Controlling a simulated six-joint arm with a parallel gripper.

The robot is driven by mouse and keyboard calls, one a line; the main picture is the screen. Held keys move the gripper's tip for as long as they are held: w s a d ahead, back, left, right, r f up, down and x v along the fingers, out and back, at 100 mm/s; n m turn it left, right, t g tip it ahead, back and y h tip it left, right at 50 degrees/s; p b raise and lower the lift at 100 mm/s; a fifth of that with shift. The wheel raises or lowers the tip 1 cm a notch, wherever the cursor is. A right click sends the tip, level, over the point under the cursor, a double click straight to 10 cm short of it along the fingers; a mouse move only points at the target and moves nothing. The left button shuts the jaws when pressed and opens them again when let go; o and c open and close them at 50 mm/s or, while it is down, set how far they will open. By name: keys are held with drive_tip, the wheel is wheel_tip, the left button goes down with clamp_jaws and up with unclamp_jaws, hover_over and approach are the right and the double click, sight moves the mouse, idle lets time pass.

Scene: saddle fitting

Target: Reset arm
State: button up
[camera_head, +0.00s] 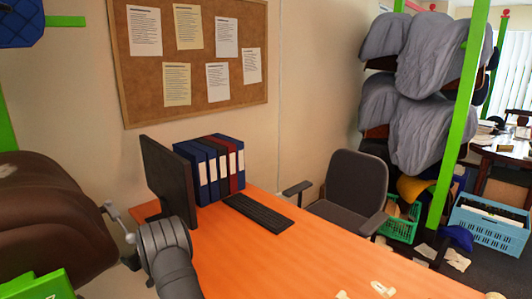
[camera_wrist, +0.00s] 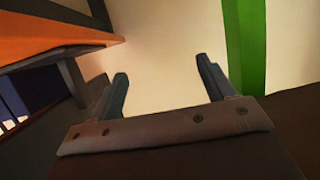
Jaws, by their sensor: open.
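My gripper (camera_wrist: 163,80) shows in the wrist view with its two dark fingers spread wide apart. Nothing is between them; a pale wall lies beyond. In the head view my grey arm (camera_head: 167,252) rises from the bottom edge, left of the orange desk's middle. A brown saddle (camera_head: 45,215) sits at the left edge of the head view, beside my arm. I cannot tell whether the arm touches it. The fingertips cannot be made out clearly in the head view.
An orange desk (camera_head: 270,250) carries a monitor (camera_head: 165,180), several binders (camera_head: 212,168) and a keyboard (camera_head: 256,213). A dark chair (camera_head: 352,190) stands behind it. Grey-covered saddles (camera_head: 425,130) hang by a green post (camera_head: 461,120) at right. Another green post (camera_wrist: 246,45) shows in the wrist view.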

drive_tip(key=s+a+f+n+g, duration=0.1)
drive_tip(key=s+a+f, duration=0.1)
drive_tip(key=s+a, duration=0.2)
drive_tip(key=s+a+f+n+g+y, duration=0.1)
drive_tip(key=s+a+f, duration=0.1)
drive_tip(key=s+a, duration=0.3)
drive_tip(key=s+a+f+n+g, duration=0.1)
drive_tip(key=s+a, duration=0.3)
drive_tip(key=a, duration=0.5)
drive_tip(key=shift+s+f+y, duration=0.35)
drive_tip(key=shift+f+y, duration=0.05)
drive_tip(key=shift+f, duration=0.45)
drive_tip(key=shift+s+a+f, duration=0.45)
drive_tip(key=shift+s+a, duration=0.1)
drive_tip(key=shift+s, duration=0.05)
wheel_tip(320, 180, down, 7)
drive_tip(key=shift+w+d+f, duration=0.1)
drive_tip(key=shift+w+f, duration=0.05)
drive_tip(key=shift+f, duration=0.05)
drive_tip(key=shift+r, duration=0.6)
